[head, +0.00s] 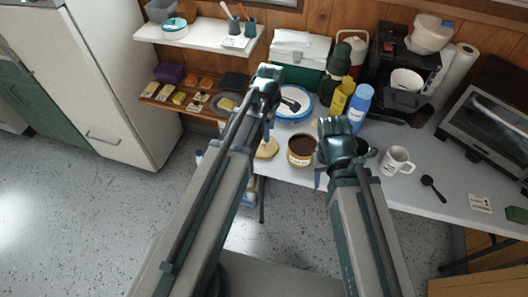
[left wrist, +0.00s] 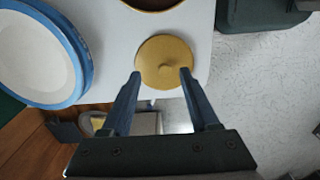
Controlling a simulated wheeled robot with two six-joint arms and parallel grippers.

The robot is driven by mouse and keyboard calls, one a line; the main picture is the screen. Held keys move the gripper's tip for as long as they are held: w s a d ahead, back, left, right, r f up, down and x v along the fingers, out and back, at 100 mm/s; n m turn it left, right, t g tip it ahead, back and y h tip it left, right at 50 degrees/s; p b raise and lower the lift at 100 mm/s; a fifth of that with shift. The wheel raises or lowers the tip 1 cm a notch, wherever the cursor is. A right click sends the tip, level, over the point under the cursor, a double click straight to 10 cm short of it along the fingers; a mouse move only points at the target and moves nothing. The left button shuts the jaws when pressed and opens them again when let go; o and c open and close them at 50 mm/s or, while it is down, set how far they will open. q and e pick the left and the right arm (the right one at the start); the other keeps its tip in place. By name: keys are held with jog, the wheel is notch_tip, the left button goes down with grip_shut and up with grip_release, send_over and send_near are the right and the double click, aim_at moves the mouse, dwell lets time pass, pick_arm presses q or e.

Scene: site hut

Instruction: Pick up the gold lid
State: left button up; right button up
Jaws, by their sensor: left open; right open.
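The gold lid (head: 267,149) lies flat near the front left corner of the white table, partly hidden by my left arm in the head view. In the left wrist view the lid (left wrist: 165,54) is a round gold disc with a small knob in the middle. My left gripper (left wrist: 160,73) is open and empty, its fingertips spread over the lid's lower part, either side of the knob; I cannot tell whether they touch it. In the head view my left gripper (head: 268,98) is above the table. My right gripper (head: 338,152) is open, right of the brown-filled pot.
The pot (head: 301,148) stands right of the lid. A blue-rimmed dish (head: 306,113) is behind it. A blue bottle (head: 359,103), a white mug (head: 397,161) and a black spoon (head: 433,187) are to the right. The table (head: 455,207) ends just beside the lid.

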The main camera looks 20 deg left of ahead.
aim_at(264, 145)
pick_arm(q)
jog(key=shift+f, duration=0.25)
jog(key=f+b, duration=0.1)
jog(key=a+f+b, duration=0.1)
jog(key=f+b, duration=0.2)
jog(key=shift+s+a+f, duration=0.2)
jog(key=shift+s+a, duration=0.1)
jog(key=shift+f+b, duration=0.4)
jog(key=shift+b, duration=0.25)
jog(key=shift+r, duration=0.1)
grip_shut()
